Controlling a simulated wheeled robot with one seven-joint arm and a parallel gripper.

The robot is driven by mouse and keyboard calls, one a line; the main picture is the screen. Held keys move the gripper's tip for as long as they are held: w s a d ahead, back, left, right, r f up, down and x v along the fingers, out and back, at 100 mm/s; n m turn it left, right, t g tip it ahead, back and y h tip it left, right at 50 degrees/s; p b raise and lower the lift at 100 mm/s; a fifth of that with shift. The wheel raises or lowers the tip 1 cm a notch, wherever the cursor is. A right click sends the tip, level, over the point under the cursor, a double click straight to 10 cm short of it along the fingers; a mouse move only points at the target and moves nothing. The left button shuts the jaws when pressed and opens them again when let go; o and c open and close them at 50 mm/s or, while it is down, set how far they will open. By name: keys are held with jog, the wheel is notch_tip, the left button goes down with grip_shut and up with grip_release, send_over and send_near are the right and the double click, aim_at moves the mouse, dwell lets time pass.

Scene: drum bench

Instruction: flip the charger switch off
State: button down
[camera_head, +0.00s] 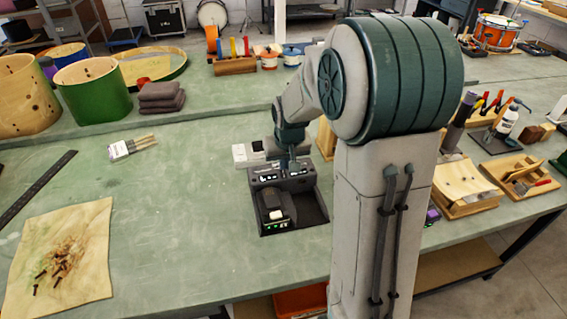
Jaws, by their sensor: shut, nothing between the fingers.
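The charger (308,216) is a dark box on the green bench, left of my arm's column. It has a raised back panel with small lit displays and a battery-like block (275,206) with a light top in its left bay. The right bay looks empty. Small green lights show at its front. The switch is too small to make out. My gripper (292,165) is over the charger's back panel, pointing down, and looks shut and empty. I cannot tell whether it touches the panel.
A white-labelled item (243,154) lies just behind the charger. Drum shells (92,90) and folded cloths (161,98) stand at back left. Wooden trays (464,186) are at right.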

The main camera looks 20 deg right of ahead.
jog(key=s+v, duration=0.1)
jog(key=v, duration=1.1)
jog(key=shift+s+f, duration=0.3)
jog(key=shift+s, duration=0.05)
jog(key=shift+s, duration=0.1)
jog(key=s+a+f, duration=0.1)
jog(key=s+a, duration=0.2)
jog(key=s, duration=1.5)
jog(key=shift+f+n, duration=0.3)
jog(key=shift+f, duration=0.1)
jog(key=shift+a, duration=0.1)
